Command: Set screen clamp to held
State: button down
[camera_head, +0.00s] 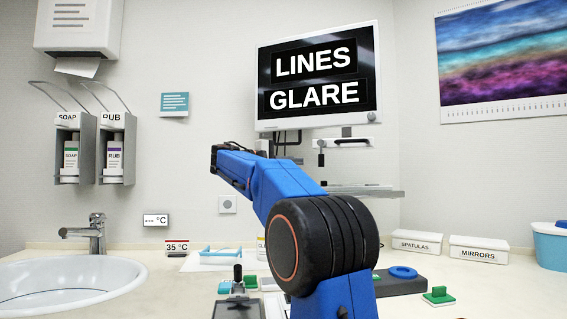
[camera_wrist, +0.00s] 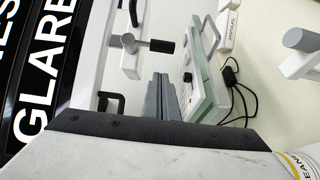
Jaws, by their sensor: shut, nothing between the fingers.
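The screen (camera_head: 318,62) reads LINES and GLARE and hangs on the wall; part of it shows sideways at the left of the wrist view (camera_wrist: 42,85). Below it is a white bracket (camera_head: 350,143) with a black-knobbed lever (camera_head: 321,159), which looks like the screen clamp. In the wrist view the black knob (camera_wrist: 161,46) points right from its white fitting (camera_wrist: 131,64). I see no label giving the clamp's setting. My gripper (camera_wrist: 163,82) is shut and empty, its tips apart from the knob in the picture; depth is unclear. My arm hides the gripper in the head view.
A grey shelf (camera_head: 375,191) juts out below the screen. A pale green-edged panel (camera_wrist: 207,75) with a black cable (camera_wrist: 235,85) lies close beside my fingers. Boxes marked SPATULAS (camera_head: 417,241) and MIRRORS (camera_head: 478,249) stand on the counter; a sink (camera_head: 70,284) is at left.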

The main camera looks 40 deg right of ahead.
aim_at(322, 164)
jog(key=shift+s+d, duration=1.6)
jog(key=shift+s, duration=0.05)
jog(key=shift+s+d+f+n+h, duration=0.15)
jog(key=shift+s+n+h, duration=0.15)
jog(key=shift+n, duration=0.2)
jog(key=shift+s+d+f+n+h, duration=0.2)
jog(key=shift+s+n+h, duration=0.25)
jog(key=shift+n, duration=0.2)
jog(key=shift+s+d+f+n+h, duration=0.2)
jog(key=shift+s+n+h, duration=0.2)
jog(key=shift+n, duration=0.25)
jog(key=s+n+t+h, duration=0.1)
jog(key=n, duration=0.1)
jog(key=s+d+n+h, duration=0.1)
jog(key=n, duration=0.1)
jog(key=shift+t, duration=0.4)
jog(key=shift+s+d+r+n+t+h, duration=0.25)
jog(key=shift+s+n+t, duration=0.3)
jog(key=shift+n, duration=0.45)
jog(key=shift+s+d+r+n+t+h, duration=0.2)
jog(key=shift+s+d+r+n+t, duration=0.25)
jog(key=shift+n, duration=0.55)
jog(key=shift+s+d+r+n+t+h, duration=0.2)
jog(key=shift+s+n+t, duration=0.45)
jog(key=shift+n, duration=0.35)
jog(key=shift+s+r, duration=0.1)
jog(key=shift+s, duration=0.05)
